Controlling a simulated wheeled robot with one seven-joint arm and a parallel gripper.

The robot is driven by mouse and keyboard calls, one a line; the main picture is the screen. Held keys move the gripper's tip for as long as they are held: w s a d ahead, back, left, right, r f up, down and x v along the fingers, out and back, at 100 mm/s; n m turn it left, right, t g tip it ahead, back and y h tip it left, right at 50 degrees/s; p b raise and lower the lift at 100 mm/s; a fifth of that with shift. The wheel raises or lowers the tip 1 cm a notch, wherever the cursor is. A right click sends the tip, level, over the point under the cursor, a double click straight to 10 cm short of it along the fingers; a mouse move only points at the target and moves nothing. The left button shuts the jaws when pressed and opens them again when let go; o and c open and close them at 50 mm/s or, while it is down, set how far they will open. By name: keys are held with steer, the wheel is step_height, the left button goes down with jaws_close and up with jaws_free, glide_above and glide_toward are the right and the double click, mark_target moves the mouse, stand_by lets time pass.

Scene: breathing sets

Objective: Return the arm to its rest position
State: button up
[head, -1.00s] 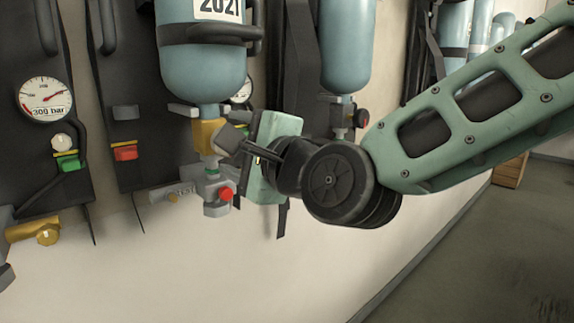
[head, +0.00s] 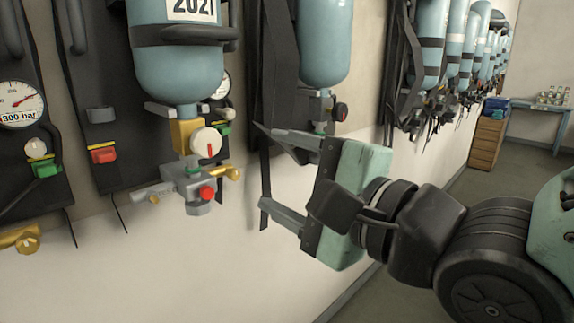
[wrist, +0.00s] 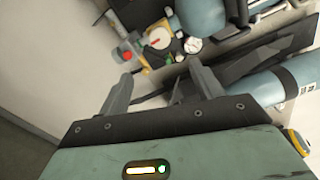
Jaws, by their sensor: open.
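My gripper (head: 268,170) is open and empty in the head view, with its two grey fingers spread and pointing left. It is right of and apart from the valve block (head: 187,185) under the blue cylinder marked 2021 (head: 180,65). That valve has a white knob with a red mark (head: 206,143) and a red button (head: 207,194). In the wrist view, my gripper's fingers (wrist: 163,88) are apart with nothing between them. The white knob (wrist: 158,39) lies beyond the fingertips there.
Breathing sets hang along the wall, with a second blue cylinder (head: 325,45) behind my gripper. Black backplates with a pressure gauge (head: 18,103) are at left. A wooden drawer unit (head: 487,142) and a table with bottles (head: 545,107) stand far right. The lower wall is bare.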

stand_by(0.3)
steer(key=d+f+n+g+h, duration=0.2)
steer(key=d+f+n+h, duration=0.15)
steer(key=f, duration=0.25)
steer(key=d+f+n+g+h, duration=0.25)
steer(key=f+n+h, duration=0.2)
steer(key=f, duration=0.25)
steer(key=s+d+f+n+g+h, duration=0.5)
steer(key=s+d+f+n+g, duration=0.2)
steer(key=s+d+n, duration=0.4)
steer(key=shift+d, duration=0.25)
stand_by(1.1)
